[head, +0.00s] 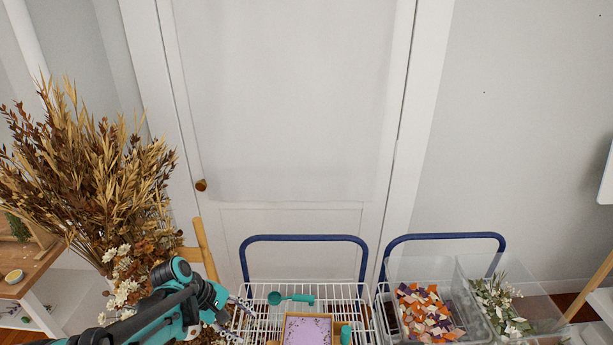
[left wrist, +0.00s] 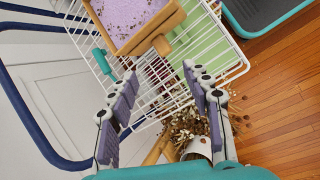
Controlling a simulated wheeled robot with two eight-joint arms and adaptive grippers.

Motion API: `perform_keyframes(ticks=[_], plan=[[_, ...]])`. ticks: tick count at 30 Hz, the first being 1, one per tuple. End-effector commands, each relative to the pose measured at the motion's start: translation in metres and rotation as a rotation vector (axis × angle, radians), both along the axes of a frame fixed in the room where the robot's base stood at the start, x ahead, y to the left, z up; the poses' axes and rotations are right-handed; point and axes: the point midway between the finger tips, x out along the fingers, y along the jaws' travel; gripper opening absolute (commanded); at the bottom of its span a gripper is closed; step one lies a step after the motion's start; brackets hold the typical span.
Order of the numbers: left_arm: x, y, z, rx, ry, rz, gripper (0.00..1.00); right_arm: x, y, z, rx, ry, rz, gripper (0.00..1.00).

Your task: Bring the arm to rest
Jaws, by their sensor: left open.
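My left arm comes in from the lower left in the head view. Its gripper (head: 241,318) is at the left edge of the white wire cart (head: 262,291). In the left wrist view the gripper (left wrist: 160,72) has its two grey-purple fingers spread apart with nothing between them. Beyond the fingers are the wire basket and a wooden-framed tray (left wrist: 172,26) with a speckled lilac fill. The tray also shows in the head view (head: 307,331), to the right of the gripper and apart from it. My right gripper is not in view.
A teal scoop (head: 290,299) lies on the wire cart. Clear bins of orange-and-purple pieces (head: 427,312) and white-flowered sprigs (head: 500,306) stand right. Dried plants (head: 95,180) stand close on the left, near my arm. A white door (head: 290,120) is behind.

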Motion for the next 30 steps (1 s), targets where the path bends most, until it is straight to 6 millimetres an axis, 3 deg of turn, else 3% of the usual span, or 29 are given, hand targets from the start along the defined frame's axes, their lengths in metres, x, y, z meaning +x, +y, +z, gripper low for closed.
perform_keyframes(ticks=[1, 9, 18, 30], plan=[[-0.011, -0.003, 0.002, 0.048, -0.050, -0.048, 0.49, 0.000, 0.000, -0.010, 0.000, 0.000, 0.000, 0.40], [-0.065, -0.003, 0.020, 0.351, -0.338, -0.359, 0.49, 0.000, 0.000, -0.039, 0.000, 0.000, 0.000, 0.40], [-0.118, 0.006, 0.014, 0.685, -0.592, -0.721, 0.49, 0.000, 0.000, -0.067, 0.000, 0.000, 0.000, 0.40], [-0.131, 0.010, 0.011, 0.812, -0.673, -0.860, 0.49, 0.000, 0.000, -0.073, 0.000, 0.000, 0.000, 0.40]])
